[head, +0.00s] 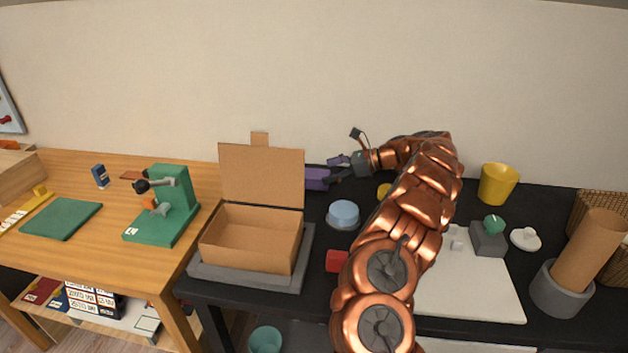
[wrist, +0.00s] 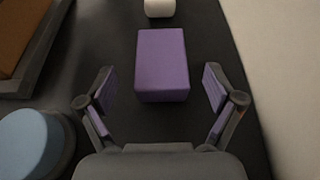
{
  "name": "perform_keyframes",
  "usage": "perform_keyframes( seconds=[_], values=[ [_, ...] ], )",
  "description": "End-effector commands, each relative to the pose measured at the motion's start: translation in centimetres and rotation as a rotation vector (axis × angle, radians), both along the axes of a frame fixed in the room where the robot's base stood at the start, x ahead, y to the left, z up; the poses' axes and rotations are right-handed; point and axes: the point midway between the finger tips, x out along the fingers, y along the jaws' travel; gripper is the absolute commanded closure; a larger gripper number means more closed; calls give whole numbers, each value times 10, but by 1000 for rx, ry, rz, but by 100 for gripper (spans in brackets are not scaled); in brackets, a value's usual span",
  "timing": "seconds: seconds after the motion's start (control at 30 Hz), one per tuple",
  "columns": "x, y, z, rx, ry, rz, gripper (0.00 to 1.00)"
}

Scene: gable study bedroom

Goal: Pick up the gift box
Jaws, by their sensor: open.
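A purple box (wrist: 162,65), which I take to be the gift box, lies on the black table in the wrist view. In the head view the purple box (head: 318,178) shows just right of the open cardboard box, partly hidden by my gripper. My gripper (wrist: 158,84) is open and empty. In the wrist view its fingers stand left and right of the near part of the purple box, with gaps on both sides. In the head view my gripper (head: 337,168) is at the box's right side. I cannot tell the exact height of the fingertips over the table.
The open cardboard box (head: 252,238) stands on a grey tray (head: 250,276) to the left. A light blue round thing (head: 343,212) and a red block (head: 337,261) are nearer. A small white object (wrist: 160,8) stands beyond the purple box. The wall (wrist: 293,70) is close on the right.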

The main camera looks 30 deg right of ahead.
Motion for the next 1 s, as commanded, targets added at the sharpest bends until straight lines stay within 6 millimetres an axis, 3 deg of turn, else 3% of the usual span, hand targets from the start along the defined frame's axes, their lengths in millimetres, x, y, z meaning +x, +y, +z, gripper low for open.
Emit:
perform_keyframes(
  seconds=[0.33, 0.6, 1.0],
  values=[
    [28, 31, -17, -1, 0, 6, 8],
    [31, 34, -19, -1, 0, 4, 8],
    [31, 35, -19, -1, 0, 4, 49]
  ],
)
